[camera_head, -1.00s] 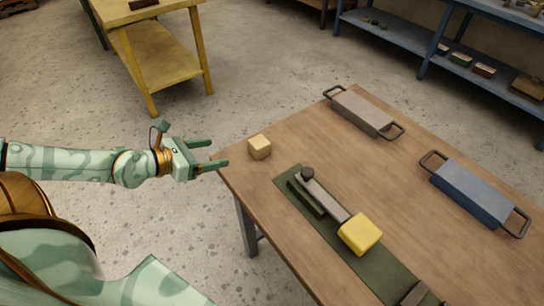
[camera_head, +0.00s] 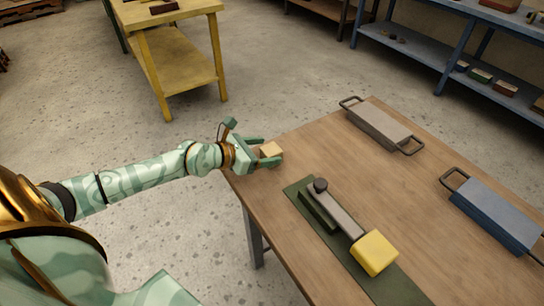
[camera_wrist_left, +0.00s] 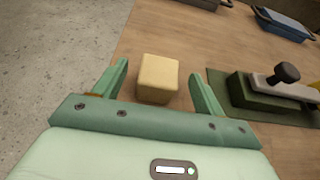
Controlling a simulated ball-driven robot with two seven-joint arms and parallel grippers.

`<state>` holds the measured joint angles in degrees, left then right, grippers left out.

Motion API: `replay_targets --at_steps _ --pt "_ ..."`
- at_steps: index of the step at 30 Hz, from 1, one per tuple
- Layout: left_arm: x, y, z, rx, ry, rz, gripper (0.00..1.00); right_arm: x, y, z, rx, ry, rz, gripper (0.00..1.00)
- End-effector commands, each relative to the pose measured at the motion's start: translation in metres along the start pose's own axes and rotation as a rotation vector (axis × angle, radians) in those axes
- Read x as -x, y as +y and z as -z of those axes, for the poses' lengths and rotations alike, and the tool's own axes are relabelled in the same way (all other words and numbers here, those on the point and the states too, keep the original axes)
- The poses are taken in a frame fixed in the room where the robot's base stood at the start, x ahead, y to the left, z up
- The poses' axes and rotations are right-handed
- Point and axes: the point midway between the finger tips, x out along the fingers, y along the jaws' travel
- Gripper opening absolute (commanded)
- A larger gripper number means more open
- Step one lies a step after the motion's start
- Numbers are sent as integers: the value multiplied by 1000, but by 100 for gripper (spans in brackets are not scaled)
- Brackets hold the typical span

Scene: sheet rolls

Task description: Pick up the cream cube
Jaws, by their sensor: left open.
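The cream cube (camera_head: 271,150) sits on the wooden table near its left corner. It also shows in the left wrist view (camera_wrist_left: 158,76), on the bare wood just beyond and between my open fingers. My left gripper (camera_head: 266,152) is open, with one finger on each side of the cube. In the wrist view, the left gripper (camera_wrist_left: 160,88) shows a gap between the cube and each finger. My right gripper is in neither view.
A green mat (camera_head: 392,283) holds a grey lever tool with a dark knob (camera_head: 320,185) and a yellow block (camera_head: 374,252). A grey handled block (camera_head: 380,125) and a blue handled block (camera_head: 492,212) lie farther right. A yellow bench (camera_head: 180,62) stands behind.

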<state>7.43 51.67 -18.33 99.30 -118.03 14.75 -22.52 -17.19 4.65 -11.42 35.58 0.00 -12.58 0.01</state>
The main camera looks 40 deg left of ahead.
Motion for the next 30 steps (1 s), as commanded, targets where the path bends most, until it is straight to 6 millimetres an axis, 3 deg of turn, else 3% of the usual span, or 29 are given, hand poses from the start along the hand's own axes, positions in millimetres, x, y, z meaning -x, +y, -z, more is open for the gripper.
replay_targets --at_steps 4,12,13,18,30 --pt "-24 0 3 2 1 0 71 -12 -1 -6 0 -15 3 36" --pt "-28 0 0 1 1 1 71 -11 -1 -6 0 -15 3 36" --pt "-28 0 0 1 1 1 68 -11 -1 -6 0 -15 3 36" --pt "-28 0 0 1 1 1 21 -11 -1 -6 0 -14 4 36" --pt "-25 0 -7 0 -2 0 20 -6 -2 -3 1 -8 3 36"
